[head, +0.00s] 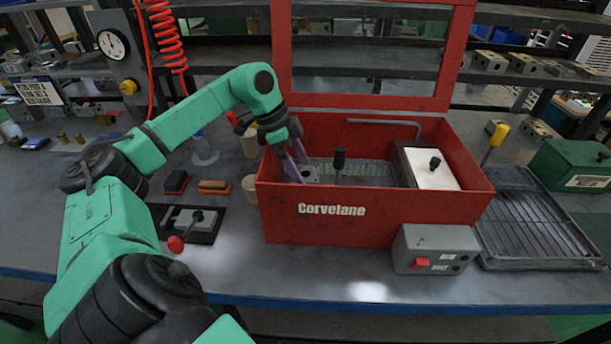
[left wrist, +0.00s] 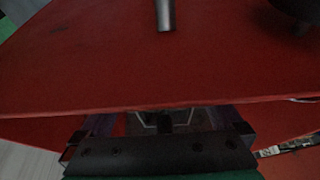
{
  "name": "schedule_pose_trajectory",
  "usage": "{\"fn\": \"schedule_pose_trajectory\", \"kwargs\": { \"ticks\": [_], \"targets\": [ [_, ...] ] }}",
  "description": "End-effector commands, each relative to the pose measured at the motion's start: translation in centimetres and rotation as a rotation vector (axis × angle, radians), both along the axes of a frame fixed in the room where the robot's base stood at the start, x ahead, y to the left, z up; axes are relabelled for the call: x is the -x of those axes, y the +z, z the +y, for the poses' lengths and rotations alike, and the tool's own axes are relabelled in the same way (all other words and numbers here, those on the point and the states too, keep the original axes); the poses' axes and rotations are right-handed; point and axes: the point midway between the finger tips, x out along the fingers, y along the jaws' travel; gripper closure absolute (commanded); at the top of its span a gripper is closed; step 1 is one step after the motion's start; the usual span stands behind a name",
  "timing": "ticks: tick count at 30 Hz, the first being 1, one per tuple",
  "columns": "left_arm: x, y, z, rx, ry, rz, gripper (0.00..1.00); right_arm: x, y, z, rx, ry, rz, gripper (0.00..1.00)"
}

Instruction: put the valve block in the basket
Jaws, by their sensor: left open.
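My left gripper (head: 296,171) reaches down over the left wall of the red Corvelane tank (head: 400,222), its purple fingers open inside the left end. A small grey block-like part (head: 311,173), perhaps the valve block, shows beside the fingers, partly hidden; I cannot tell whether they touch. A wire-mesh basket (head: 374,173) lies in the tank, with a black-knobbed handle (head: 340,160) standing up near it. In the left wrist view, a grey part (left wrist: 160,119) shows dimly between the open fingers (left wrist: 163,128), below a red wall. My right gripper is not in view.
A white-topped box (head: 428,168) fills the tank's right end, and the raised red lid frame (head: 365,102) stands behind. A grey switch box (head: 435,249) is in front. A black tray with a lever fixture (head: 190,222) lies left; a drain rack (head: 535,225) lies right.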

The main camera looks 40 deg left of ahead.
Motion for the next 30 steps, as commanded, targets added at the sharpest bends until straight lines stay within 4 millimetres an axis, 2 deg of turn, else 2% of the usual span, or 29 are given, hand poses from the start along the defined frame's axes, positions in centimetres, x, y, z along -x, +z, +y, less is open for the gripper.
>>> {"fn": "schedule_pose_trajectory", "kwargs": {
  "ticks": [4,9,13,28,30],
  "targets": [
    [0.9,4.3,1.3,-0.001,0.003,-0.005,0.00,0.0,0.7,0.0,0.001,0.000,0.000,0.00],
    [1.8,7.5,2.4,0.000,0.002,-0.002,0.00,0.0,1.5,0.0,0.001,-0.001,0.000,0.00],
    [2.0,8.1,2.7,0.001,0.000,-0.001,0.00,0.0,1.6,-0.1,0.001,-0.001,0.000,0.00],
    [2.0,8.1,2.7,0.001,0.000,-0.001,0.00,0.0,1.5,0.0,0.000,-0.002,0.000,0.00],
    [2.0,9.0,2.7,0.001,0.000,-0.001,0.00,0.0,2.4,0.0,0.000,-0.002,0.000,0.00]
  ]
}}
